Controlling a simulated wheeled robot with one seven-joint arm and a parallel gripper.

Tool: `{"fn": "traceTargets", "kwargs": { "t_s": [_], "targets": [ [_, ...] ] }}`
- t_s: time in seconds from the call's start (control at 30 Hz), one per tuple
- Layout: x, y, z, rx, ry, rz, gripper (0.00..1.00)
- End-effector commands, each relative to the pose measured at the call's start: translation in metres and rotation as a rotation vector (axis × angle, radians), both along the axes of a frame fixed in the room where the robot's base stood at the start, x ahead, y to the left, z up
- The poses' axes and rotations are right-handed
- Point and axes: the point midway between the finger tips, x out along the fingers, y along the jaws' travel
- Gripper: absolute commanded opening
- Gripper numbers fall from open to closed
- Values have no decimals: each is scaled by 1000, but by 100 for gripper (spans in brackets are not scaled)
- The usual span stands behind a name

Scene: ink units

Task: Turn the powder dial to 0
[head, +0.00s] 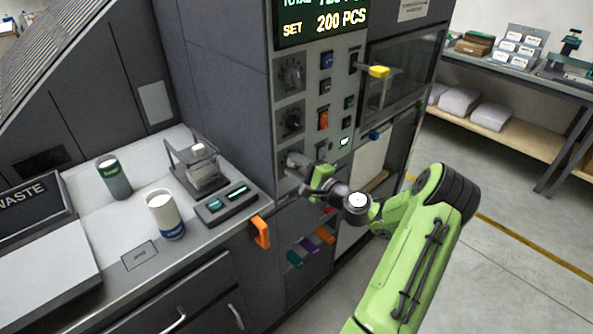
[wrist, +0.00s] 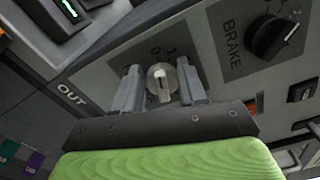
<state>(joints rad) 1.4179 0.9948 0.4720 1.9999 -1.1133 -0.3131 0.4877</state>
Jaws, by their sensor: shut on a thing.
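A pale round dial with a raised bar (wrist: 161,76) sits on a grey panel plate in the wrist view. The marks 0 and 1 show above it, partly cut by the fingers. Its name is hidden, so I cannot read whether it says powder. My gripper (wrist: 162,92) has one finger on each side of this dial and is shut on it. In the head view my gripper (head: 305,170) is at the lowest dial of the machine's left column, and covers most of it.
A black dial marked BRAKE (wrist: 273,38) is close to the right of my gripper. In the head view, two more dials (head: 291,76) (head: 292,120) stand above, with several switches beside them. A counter (head: 205,228) with cups is at left. An orange handle (head: 261,232) sticks out below.

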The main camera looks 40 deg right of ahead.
Motion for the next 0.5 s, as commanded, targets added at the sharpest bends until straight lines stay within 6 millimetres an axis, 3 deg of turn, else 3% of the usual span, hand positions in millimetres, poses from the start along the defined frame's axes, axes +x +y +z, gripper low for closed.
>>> {"fn": "traceTargets", "kwargs": {
  "t_s": [0.5],
  "targets": [
    [0,0,-2,-47,4,0,11]
  ]
}}
